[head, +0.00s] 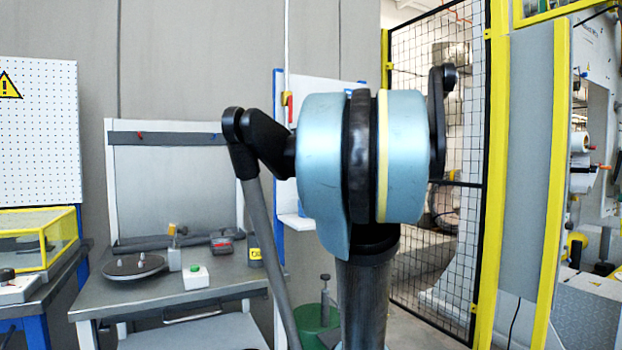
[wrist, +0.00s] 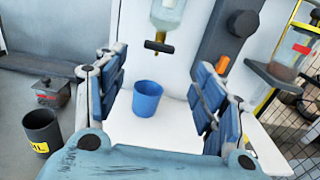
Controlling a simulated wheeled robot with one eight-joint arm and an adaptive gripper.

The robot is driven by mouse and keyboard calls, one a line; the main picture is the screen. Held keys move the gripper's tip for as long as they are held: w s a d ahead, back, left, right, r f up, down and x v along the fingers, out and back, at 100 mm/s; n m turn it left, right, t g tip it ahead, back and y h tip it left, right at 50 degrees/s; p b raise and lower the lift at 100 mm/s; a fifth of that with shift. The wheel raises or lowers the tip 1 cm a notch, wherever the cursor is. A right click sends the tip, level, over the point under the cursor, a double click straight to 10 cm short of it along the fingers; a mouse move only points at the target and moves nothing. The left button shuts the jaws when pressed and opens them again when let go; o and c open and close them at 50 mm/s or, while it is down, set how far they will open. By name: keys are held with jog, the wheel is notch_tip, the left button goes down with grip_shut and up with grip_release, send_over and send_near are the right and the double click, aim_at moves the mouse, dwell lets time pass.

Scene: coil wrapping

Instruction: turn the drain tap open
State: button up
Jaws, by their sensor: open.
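In the wrist view, a clear vessel (wrist: 169,14) hangs on a white panel, with a black T-shaped tap (wrist: 159,47) at its lower end. The tap's crossbar lies roughly level in the picture. A blue cup (wrist: 147,98) stands below it on a white shelf (wrist: 137,130). My gripper (wrist: 160,72) is open and empty, its blue-padded fingers apart on either side of the cup and tap in the picture. The tap appears beyond the fingertips, not touched. In the head view my arm hides the gripper, the tap and the cup.
A red-handled valve (head: 289,105) is on a vertical pipe left of my arm. A grey workbench (head: 185,295) stands at left, and a black mesh fence (head: 462,90) at right. In the wrist view, a dark round-topped device (wrist: 240,25) is right of the tap and a black bin (wrist: 42,130) is at left.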

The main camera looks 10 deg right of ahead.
jog(key=x, duration=1)
jog(key=shift+w, duration=0.4)
jog(key=shift+a, duration=0.1)
